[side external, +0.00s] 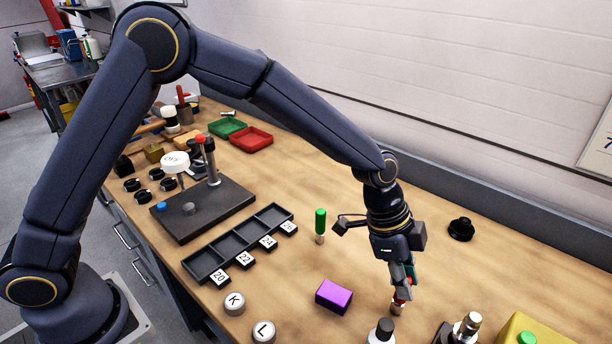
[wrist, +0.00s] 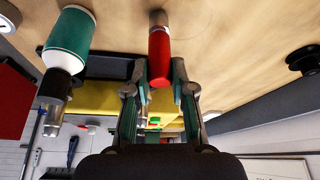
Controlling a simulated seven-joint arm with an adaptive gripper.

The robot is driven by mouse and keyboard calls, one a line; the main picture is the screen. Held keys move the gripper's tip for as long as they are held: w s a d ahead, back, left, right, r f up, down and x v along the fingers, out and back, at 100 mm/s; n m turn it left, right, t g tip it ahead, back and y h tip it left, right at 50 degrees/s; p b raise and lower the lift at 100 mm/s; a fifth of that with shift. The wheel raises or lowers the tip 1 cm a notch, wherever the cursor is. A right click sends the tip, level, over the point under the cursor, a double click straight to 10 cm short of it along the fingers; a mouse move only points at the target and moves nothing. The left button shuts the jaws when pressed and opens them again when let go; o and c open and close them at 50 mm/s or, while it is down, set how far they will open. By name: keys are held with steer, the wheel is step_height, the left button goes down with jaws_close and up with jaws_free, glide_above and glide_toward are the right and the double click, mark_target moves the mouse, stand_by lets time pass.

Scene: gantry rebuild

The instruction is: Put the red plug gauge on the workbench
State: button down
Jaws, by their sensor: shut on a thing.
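The red plug gauge (wrist: 159,58) has a red handle and a short metal end. In the wrist view my gripper (wrist: 161,80) is shut on its red handle, with a finger on each side. In the side external view my gripper (side external: 402,284) points down over the wooden workbench (side external: 330,255), and the red gauge (side external: 399,301) shows below the fingers, upright or nearly so. Its metal end is at or very near the bench top; I cannot tell if it touches. A green plug gauge (side external: 320,222) stands upright on the bench to the left.
A purple block (side external: 334,296) lies left of my gripper. A black knob (side external: 461,229) sits behind right.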

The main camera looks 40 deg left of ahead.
steer(key=shift+f, duration=0.15)
steer(key=c, duration=1)
jaws_free()
steer(key=shift+a+r, duration=0.15)
steer(key=shift+r, duration=0.35)
steer(key=v, duration=1.1)
steer(key=s+a+r+n+t+y, duration=0.1)
steer(key=s+a+r+n, duration=0.15)
steer(key=a, duration=0.35)
steer(key=s+a+r+n+t+y, duration=0.1)
steer(key=s+a+r+n, duration=0.1)
steer(key=a+r+n, duration=0.3)
steer(key=s+a+n+t, duration=0.1)
steer(key=s+a+n, duration=0.1)
steer(key=s+a, duration=0.3)
steer(key=s+a+f+n+y, duration=0.1)
steer(key=s+a+n, duration=0.2)
steer(key=s+a, duration=0.2)
steer(key=s+a+n+t+y, duration=0.1)
steer(key=s+a+n, duration=0.2)
steer(key=s+a, duration=0.2)
steer(key=shift+s+a+f+t, duration=0.1)
steer(key=shift+a+t, duration=0.05)
steer(key=shift+a, duration=0.2)
steer(key=shift+a+f+t, duration=0.1)
steer(key=shift+a+t, duration=0.05)
steer(key=shift+a, duration=0.25)
